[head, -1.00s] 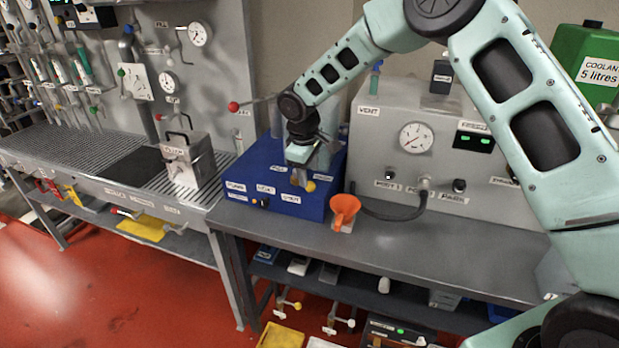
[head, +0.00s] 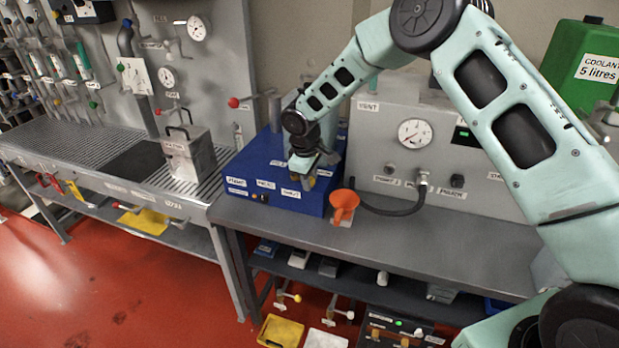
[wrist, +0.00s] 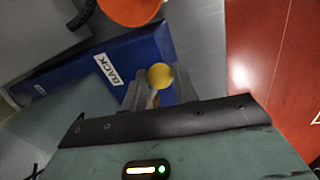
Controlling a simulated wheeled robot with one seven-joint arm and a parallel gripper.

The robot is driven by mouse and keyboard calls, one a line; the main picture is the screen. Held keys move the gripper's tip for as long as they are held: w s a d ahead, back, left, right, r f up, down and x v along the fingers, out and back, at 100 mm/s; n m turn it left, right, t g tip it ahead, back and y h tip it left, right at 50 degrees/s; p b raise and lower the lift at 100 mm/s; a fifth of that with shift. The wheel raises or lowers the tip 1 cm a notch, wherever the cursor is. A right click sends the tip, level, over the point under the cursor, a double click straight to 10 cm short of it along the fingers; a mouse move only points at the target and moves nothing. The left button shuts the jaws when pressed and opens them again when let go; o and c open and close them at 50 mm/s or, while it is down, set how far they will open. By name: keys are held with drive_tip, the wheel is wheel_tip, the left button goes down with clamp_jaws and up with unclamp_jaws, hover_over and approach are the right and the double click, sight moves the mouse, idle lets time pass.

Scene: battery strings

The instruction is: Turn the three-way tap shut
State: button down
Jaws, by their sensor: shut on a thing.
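A yellow ball knob (head: 309,182) sits at the front of a blue box unit (head: 255,172); I take it to be the handle of the three-way tap. My gripper (head: 302,180) reaches down to it from above and is shut on it. In the wrist view the yellow knob (wrist: 159,75) shows between the two grey fingers of my gripper (wrist: 153,95), just beyond their tips. A label reading BACK (wrist: 96,84) is on the blue face beside it. The tap's body and the exact finger contact are mostly hidden.
An orange funnel (head: 343,203) stands close to the right of the blue unit, also near my fingers in the wrist view (wrist: 130,8). A grey panel with a gauge (head: 414,133) and black hose is further right. A metal canister (head: 190,158) stands left. The bench front (head: 430,250) is clear.

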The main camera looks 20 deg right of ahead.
drive_tip(key=shift+a, duration=0.15)
drive_tip(key=shift+a+f+m+b, duration=0.15)
drive_tip(key=shift+a+m+b, duration=0.35)
drive_tip(key=shift+m+b, duration=0.5)
drive_tip(key=shift+w+a+r+m+g+h+b, duration=0.2)
drive_tip(key=shift+a+m+b, duration=0.55)
drive_tip(key=shift+m, duration=0.55)
drive_tip(key=shift+w+a+f+m+g+h+b, duration=0.1)
drive_tip(key=shift+w+a+m+g+b, duration=0.35)
drive_tip(key=shift+a+m, duration=0.7)
drive_tip(key=shift+w+a+r+m+g+h+b, duration=0.15)
drive_tip(key=shift+a+m+b, duration=0.55)
drive_tip(key=shift+m, duration=0.75)
drive_tip(key=c, duration=1.1)
unclamp_jaws()
